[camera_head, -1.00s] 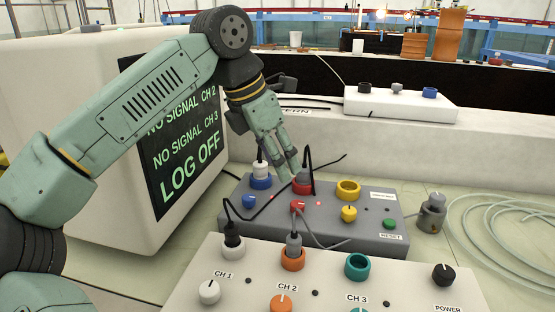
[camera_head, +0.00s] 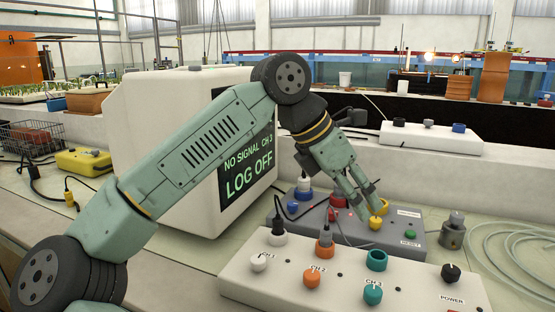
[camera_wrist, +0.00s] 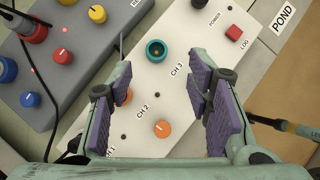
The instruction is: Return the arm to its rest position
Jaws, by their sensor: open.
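My gripper (camera_head: 376,206) is open and empty. In the head view its fingertips overlap the yellow knob (camera_head: 375,223) on the grey box (camera_head: 405,248); contact cannot be told. In the wrist view my gripper (camera_wrist: 168,92) has its two purple-padded fingers spread, with the white box (camera_wrist: 182,72) and its teal CH 3 socket (camera_wrist: 157,50) beyond them. My arm is stretched across the front of the white monitor, bent at the elbow, and hides part of its screen (camera_head: 250,165).
The white box (camera_head: 245,275) stands in front of the grey one, with plugs in CH 1 and CH 2. Black cables loop between them. Coiled clear tubing (camera_head: 505,245) lies right, beside a small grey fitting (camera_head: 453,232). A yellow case (camera_head: 85,161) sits far left.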

